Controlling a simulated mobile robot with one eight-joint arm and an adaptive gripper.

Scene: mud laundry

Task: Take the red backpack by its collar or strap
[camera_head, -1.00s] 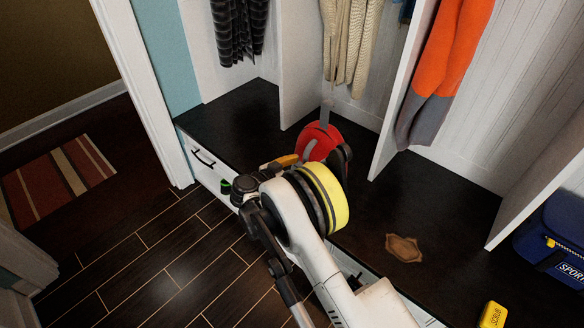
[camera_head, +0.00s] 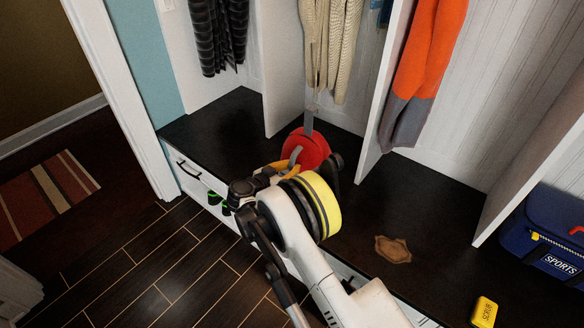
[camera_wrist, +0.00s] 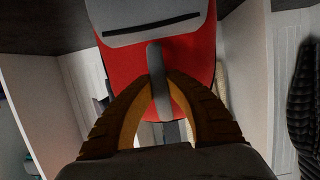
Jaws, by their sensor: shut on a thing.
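The red backpack (camera_head: 312,147) is at the back of the dark bench in the head view, partly hidden behind my arm. A grey strap rises from its top. In the wrist view its red body (camera_wrist: 207,60), with a grey panel and a dark slot, fills the upper middle. A grey strap loop (camera_wrist: 154,58) stands out from it and passes between my fingers. My gripper (camera_wrist: 160,84) is shut on this loop, with one yellow-brown finger on each side. In the head view the fingers are largely hidden by my wrist.
White dividers (camera_head: 378,110) split the bench (camera_head: 440,200). Dark, cream and orange garments (camera_head: 425,60) hang above. A blue sports bag (camera_head: 545,235), a yellow scrub block (camera_head: 484,312) and a brown patch (camera_head: 392,248) lie to the right.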

